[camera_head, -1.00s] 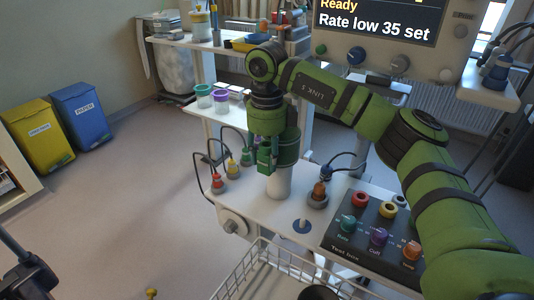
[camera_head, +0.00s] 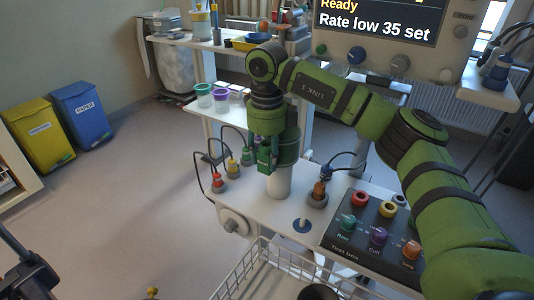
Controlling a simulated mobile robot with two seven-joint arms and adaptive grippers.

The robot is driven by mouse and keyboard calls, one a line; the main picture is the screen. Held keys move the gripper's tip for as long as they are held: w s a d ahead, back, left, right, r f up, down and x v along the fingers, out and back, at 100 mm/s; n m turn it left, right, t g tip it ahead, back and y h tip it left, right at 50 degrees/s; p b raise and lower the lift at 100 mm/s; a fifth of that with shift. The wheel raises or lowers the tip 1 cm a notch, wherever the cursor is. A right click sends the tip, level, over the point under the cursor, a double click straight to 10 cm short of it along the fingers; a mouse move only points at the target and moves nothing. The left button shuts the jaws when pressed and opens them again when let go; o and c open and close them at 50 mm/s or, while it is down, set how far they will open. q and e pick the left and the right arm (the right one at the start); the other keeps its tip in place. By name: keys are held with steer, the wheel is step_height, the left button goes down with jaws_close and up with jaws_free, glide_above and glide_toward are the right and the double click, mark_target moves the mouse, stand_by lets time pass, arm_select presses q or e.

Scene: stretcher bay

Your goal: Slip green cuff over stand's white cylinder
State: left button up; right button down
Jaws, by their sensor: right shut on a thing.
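My right gripper (camera_head: 266,155) comes down over the stand's white surface and is shut on the green cuff (camera_head: 288,147). The lower part of the cylinder shows below the cuff's lower edge. The cylinder's top is hidden, so I cannot tell how far the cuff is around it.
On the white shelf (camera_head: 262,212) several coloured plugs with cables stand left of the cylinder, such as a red one (camera_head: 218,182). A wire basket (camera_head: 262,272) hangs in front.

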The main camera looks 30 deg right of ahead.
mark_target(267, 167)
stand_by(0.5)
steer(key=shift+f+b, duration=1.15)
steer(key=shift+f, duration=0.7)
steer(key=shift+r, duration=0.15)
steer(key=shift+r+p, duration=0.7)
steer(key=shift+p, duration=0.05)
steer(key=shift+f, duration=0.2)
